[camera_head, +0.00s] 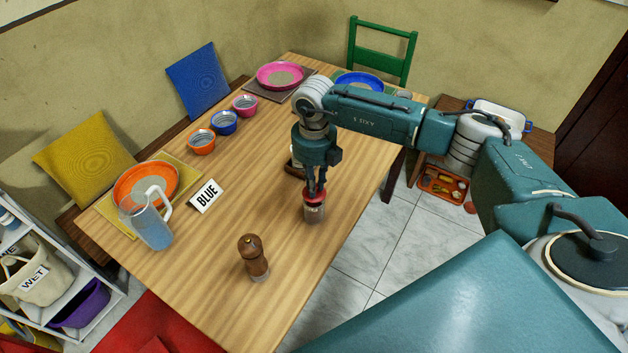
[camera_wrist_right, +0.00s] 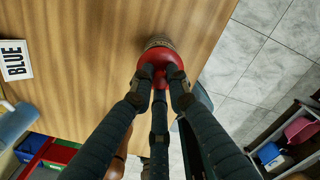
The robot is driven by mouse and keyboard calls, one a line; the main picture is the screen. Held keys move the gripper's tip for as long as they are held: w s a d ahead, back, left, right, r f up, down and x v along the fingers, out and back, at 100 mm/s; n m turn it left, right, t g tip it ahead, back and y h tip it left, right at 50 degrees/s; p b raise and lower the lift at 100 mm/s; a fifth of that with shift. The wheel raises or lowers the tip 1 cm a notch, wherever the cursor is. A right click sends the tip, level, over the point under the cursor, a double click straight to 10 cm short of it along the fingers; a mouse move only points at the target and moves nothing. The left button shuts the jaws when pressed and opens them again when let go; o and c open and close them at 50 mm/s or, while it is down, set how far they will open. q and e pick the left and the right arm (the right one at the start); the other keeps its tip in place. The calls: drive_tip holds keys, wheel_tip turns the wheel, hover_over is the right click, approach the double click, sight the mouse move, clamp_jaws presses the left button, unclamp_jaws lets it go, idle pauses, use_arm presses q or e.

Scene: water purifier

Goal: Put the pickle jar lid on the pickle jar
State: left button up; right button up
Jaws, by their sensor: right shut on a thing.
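The pickle jar (camera_head: 314,213) is a small clear jar standing on the wooden table near its right edge. The red pickle jar lid (camera_head: 313,194) is at the top of the jar; I cannot tell whether it is fully seated. My right gripper (camera_head: 316,188) points down from above with its fingers shut on the lid. In the right wrist view the red lid (camera_wrist_right: 150,68) is between the fingertips (camera_wrist_right: 160,82), and part of the jar (camera_wrist_right: 158,42) shows just beyond it. My left gripper is not in view.
A brown pepper mill (camera_head: 253,258) stands in front of the jar on the table (camera_head: 200,270). A pitcher (camera_head: 152,225), a "BLUE" card (camera_head: 205,195) and an orange plate (camera_head: 145,184) are to the left. Bowls (camera_head: 223,122) stand farther back. A dark object behind my gripper is mostly hidden.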

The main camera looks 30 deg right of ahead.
drive_tip(key=shift+f, duration=0.75)
drive_tip(key=shift+b, duration=0.45)
idle(0.7)
drive_tip(key=shift+r, duration=0.15)
drive_tip(key=shift+r+p, duration=0.55)
drive_tip(key=shift+r, duration=0.05)
idle(1.3)
drive_tip(key=shift+r+p, duration=0.35)
drive_tip(key=shift+r, duration=0.4)
drive_tip(key=shift+f, duration=0.1)
idle(0.7)
